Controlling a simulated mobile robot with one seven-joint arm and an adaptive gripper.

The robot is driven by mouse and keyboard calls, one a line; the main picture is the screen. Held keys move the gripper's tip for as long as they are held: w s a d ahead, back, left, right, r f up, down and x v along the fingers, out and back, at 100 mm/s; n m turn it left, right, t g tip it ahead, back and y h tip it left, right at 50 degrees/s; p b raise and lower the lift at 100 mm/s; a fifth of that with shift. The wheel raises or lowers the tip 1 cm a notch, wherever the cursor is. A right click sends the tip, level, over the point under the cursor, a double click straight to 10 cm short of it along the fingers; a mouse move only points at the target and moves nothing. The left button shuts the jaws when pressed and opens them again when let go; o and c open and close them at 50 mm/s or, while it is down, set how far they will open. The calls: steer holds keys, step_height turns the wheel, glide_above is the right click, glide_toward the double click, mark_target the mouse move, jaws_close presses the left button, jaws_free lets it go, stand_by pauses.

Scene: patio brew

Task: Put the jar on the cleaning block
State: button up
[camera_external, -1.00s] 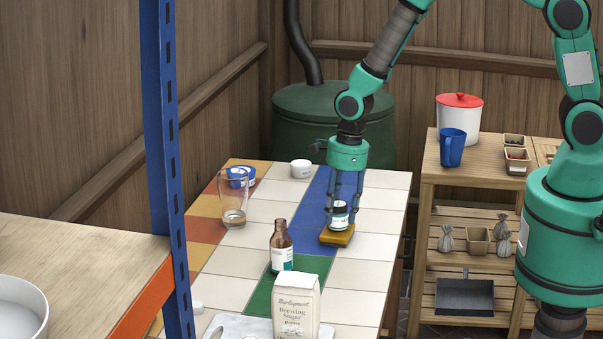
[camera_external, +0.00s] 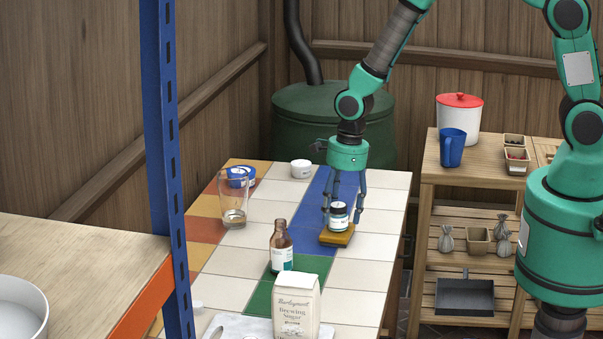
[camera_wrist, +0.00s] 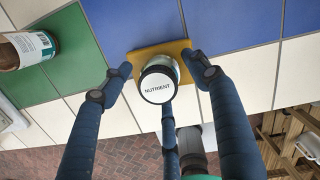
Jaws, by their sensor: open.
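The jar (camera_external: 339,214), with a white lid and a teal and white label, stands upright on the yellow-brown cleaning block (camera_external: 337,237) on the tiled table. In the wrist view the jar's lid (camera_wrist: 157,86) reads "NUTRIENT", and the block (camera_wrist: 137,55) shows beneath it and out to its sides. My gripper (camera_external: 344,215) is right above and around the jar, with its fingers spread open. In the wrist view the fingers (camera_wrist: 155,85) stand apart on either side of the jar, with a third finger below it.
A brown bottle (camera_external: 281,247) stands front-left of the block. A sugar bag (camera_external: 296,306) is at the front, a glass (camera_external: 233,200) at the left. A white tub (camera_external: 301,169) and blue-rimmed container (camera_external: 240,178) are at the back. Tiles right of the block are clear.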

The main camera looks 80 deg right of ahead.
step_height(320, 180, up, 12)
steer(key=s+p, duration=0.1)
steer(key=p, duration=0.1)
steer(key=shift+s+d, duration=0.15)
steer(key=shift+d, duration=0.15)
stand_by(0.6)
step_height(320, 180, up, 15)
steer(key=n+t, duration=0.1)
steer(key=n, duration=0.7)
glide_above(345, 204)
steer(key=s+a, duration=0.1)
steer(key=s, duration=0.4)
steer(key=s+a+r+n+t, duration=0.1)
steer(key=s+r+n, duration=0.6)
steer(key=r, duration=0.2)
steer(key=s+r+n+t, duration=0.1)
steer(key=s+r+n, duration=0.4)
steer(key=s+n, duration=0.3)
steer(key=s+r+n+t, duration=0.1)
steer(key=s+r+n, duration=0.4)
steer(key=s, duration=0.5)
steer(key=shift+s+a+r+n+h, duration=0.3)
steer(key=shift+a+n, duration=0.1)
steer(key=shift+n, duration=1)
